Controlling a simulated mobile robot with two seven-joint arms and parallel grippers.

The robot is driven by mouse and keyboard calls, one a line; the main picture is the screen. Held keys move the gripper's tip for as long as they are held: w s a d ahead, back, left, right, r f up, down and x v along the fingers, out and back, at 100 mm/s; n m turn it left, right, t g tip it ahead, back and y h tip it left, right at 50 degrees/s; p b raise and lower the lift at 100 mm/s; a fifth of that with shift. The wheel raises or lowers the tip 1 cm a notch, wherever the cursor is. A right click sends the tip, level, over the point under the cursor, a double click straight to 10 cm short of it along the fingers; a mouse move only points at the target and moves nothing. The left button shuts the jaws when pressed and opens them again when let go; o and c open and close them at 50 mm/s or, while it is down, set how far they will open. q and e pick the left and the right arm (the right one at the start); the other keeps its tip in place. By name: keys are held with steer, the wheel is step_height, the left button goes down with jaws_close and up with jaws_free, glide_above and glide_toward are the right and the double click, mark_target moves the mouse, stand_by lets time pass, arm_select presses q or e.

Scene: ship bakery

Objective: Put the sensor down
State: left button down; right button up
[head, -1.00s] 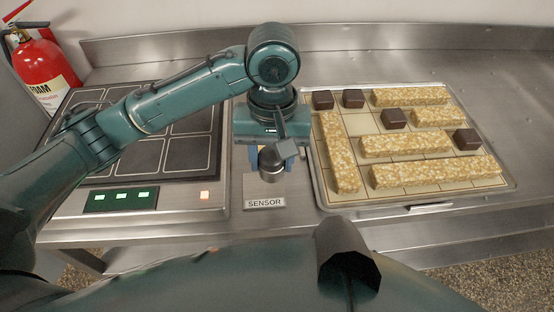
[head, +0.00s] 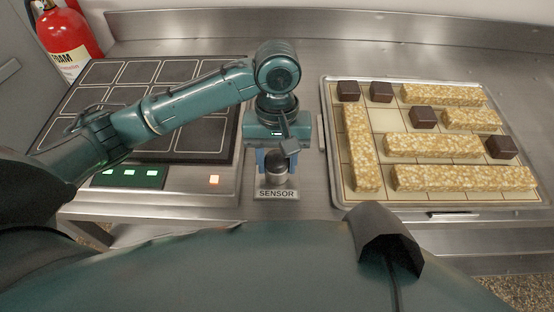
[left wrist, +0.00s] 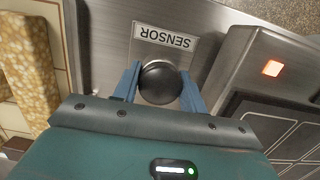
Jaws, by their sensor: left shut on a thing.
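The sensor is a small dark, round-topped metal cylinder (head: 277,172). In the head view it is upright, just behind the plate labelled SENSOR (head: 277,194). My left gripper (head: 275,160) points down from above with its blue fingers around the sensor. In the left wrist view the fingers are shut on the dark round top of the sensor (left wrist: 160,83), and the label plate (left wrist: 164,38) lies just beyond it. The base of the sensor is partly hidden, so I cannot tell whether it touches the counter. My right gripper is not in view.
A panel of dark square pads (head: 190,135) with green lights (head: 129,177) and one orange light (head: 214,180) is at left. A tray (head: 437,208) of oat bars and dark cubes is at right. A red extinguisher (head: 68,35) stands at back left.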

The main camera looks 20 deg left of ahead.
mark_target(277, 150)
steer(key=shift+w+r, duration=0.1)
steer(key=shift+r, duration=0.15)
arm_select(q)
steer(key=c, duration=1.3)
jaws_free()
steer(key=shift+f, duration=0.1)
steer(key=o, duration=0.5)
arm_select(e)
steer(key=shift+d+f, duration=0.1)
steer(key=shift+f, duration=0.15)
arm_select(q)
steer(key=r, duration=0.3)
steer(key=w+r+p, duration=0.1)
steer(key=r, duration=0.3)
steer(key=r+p, duration=0.1)
steer(key=r, duration=0.3)
steer(key=shift+w+a+r, duration=0.1)
steer(key=shift+w+a, duration=0.1)
steer(key=shift+w, duration=0.1)
steer(key=shift+r+p, duration=0.3)
steer(key=shift+r, duration=0.15)
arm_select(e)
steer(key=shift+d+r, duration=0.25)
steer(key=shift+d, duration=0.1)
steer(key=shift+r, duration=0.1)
